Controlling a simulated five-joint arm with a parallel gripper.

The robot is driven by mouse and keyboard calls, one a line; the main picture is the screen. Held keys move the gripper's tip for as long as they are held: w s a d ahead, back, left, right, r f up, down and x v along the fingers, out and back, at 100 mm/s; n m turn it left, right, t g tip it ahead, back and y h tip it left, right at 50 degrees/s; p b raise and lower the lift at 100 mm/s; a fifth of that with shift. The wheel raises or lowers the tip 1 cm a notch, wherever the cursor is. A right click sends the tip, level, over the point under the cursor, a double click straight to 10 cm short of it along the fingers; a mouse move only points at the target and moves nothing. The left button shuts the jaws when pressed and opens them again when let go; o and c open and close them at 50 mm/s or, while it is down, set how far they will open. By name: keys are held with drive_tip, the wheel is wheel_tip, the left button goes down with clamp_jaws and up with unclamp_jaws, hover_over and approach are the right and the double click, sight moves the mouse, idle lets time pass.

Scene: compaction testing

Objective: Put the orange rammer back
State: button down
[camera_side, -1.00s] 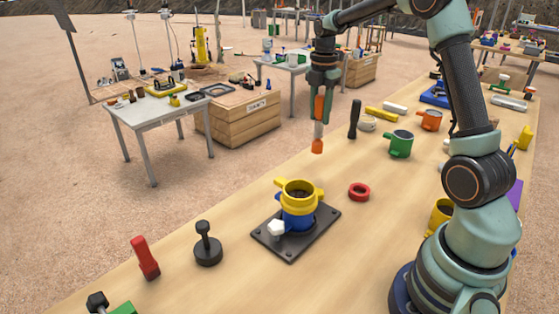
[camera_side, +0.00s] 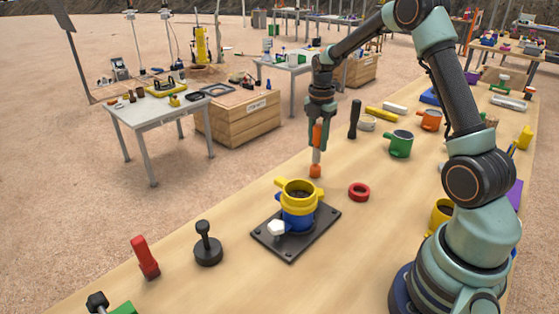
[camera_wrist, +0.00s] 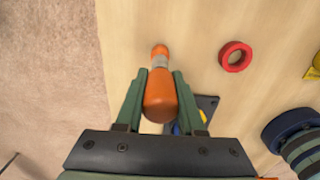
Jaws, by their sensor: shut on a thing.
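The orange rammer (camera_side: 317,134) has an orange grip, a grey shaft and an orange foot. My gripper (camera_side: 320,120) is shut on its grip and holds it upright, foot down, at or just above the wooden bench behind the mould; I cannot tell whether the foot touches. In the wrist view the rammer (camera_wrist: 160,95) sits between both fingers of my gripper (camera_wrist: 158,88), its foot toward the top of the picture. The mould with a yellow collar (camera_side: 298,187) and blue body stands on a dark base plate (camera_side: 290,247).
A red ring (camera_side: 359,192) lies right of the mould; it also shows in the wrist view (camera_wrist: 235,56). A black rammer (camera_side: 354,119) and a green cup (camera_side: 399,145) stand behind. The bench's left edge is close.

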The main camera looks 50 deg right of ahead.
drive_tip(key=shift+f, duration=0.1)
drive_tip(key=c, duration=0.5)
unclamp_jaws()
wheel_tip(320, 180, up, 12)
drive_tip(key=shift+r, duration=0.1)
drive_tip(key=shift+s+a+r+m+t, duration=0.55)
drive_tip(key=shift+s+a+m+t, duration=0.4)
drive_tip(key=shift+s+a+m, duration=1.85)
drive_tip(key=shift+s+a+r+m+t, duration=0.75)
drive_tip(key=shift+s+a+m, duration=1.3)
drive_tip(key=shift+a+m, duration=1.4)
drive_tip(key=shift+s+a+r+m+t, duration=0.35)
drive_tip(key=shift+s+a+m+t, duration=0.75)
drive_tip(key=shift+s+a+m, duration=1.95)
